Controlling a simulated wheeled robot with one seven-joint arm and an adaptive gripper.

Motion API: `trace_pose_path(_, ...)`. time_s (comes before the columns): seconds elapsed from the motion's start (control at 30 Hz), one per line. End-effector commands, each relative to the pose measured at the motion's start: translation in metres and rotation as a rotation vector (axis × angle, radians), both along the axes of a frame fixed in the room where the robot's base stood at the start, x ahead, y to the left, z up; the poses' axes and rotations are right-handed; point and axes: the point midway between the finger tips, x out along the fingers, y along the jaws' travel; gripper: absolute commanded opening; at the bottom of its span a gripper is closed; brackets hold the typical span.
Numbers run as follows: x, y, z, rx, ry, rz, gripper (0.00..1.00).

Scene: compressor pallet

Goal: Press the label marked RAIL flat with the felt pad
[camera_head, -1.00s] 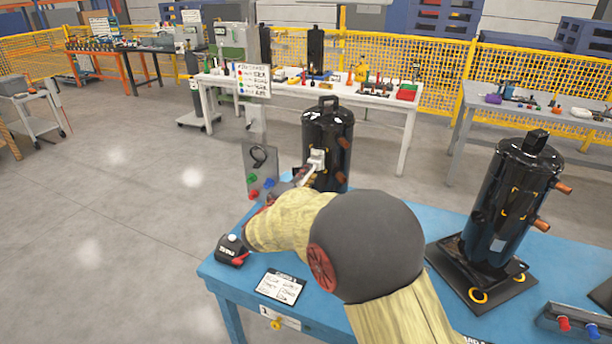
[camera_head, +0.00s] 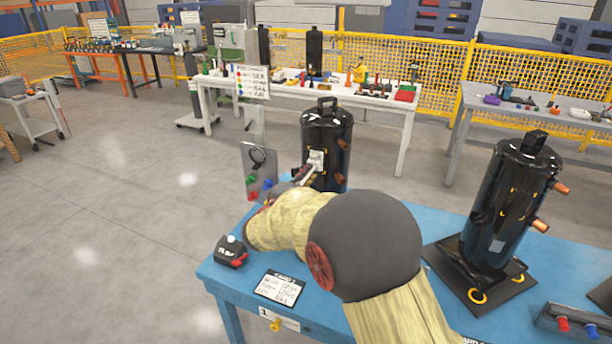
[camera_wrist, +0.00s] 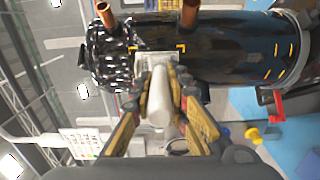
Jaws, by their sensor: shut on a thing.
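A black compressor (camera_head: 327,135) stands upright at the far left end of the blue table (camera_head: 225,285). My gripper (camera_wrist: 160,95) is shut on the pale handle of the felt pad (camera_wrist: 157,65). The pad's light head lies against the compressor's side, between yellow corner marks, in the wrist view. In the head view the pad (camera_head: 316,160) shows as a white block at the compressor's front. Whatever lies under the pad is hidden, and I cannot read any RAIL label. A second black compressor (camera_head: 510,200) stands at the right with yellow corner marks and a small pale patch.
Copper stubs (camera_head: 342,181) stick out from the near compressor's right side. A grey panel (camera_head: 259,165) with coloured knobs stands left of it. A dark box (camera_head: 231,252) and a printed card (camera_head: 279,288) lie at the table's left front. Open floor lies to the left.

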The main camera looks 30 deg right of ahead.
Motion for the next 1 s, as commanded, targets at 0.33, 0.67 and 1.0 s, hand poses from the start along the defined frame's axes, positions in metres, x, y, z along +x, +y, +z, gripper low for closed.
trace_pose_path(0.33,0.001,-0.001,0.001,0.0,-0.001,0.0,0.0)
trace_pose_path(0.67,-0.003,0.005,0.001,-0.001,-0.002,0.001,0.0)
trace_pose_path(1.0,-0.018,0.024,0.001,-0.001,-0.001,0.002,0.0)
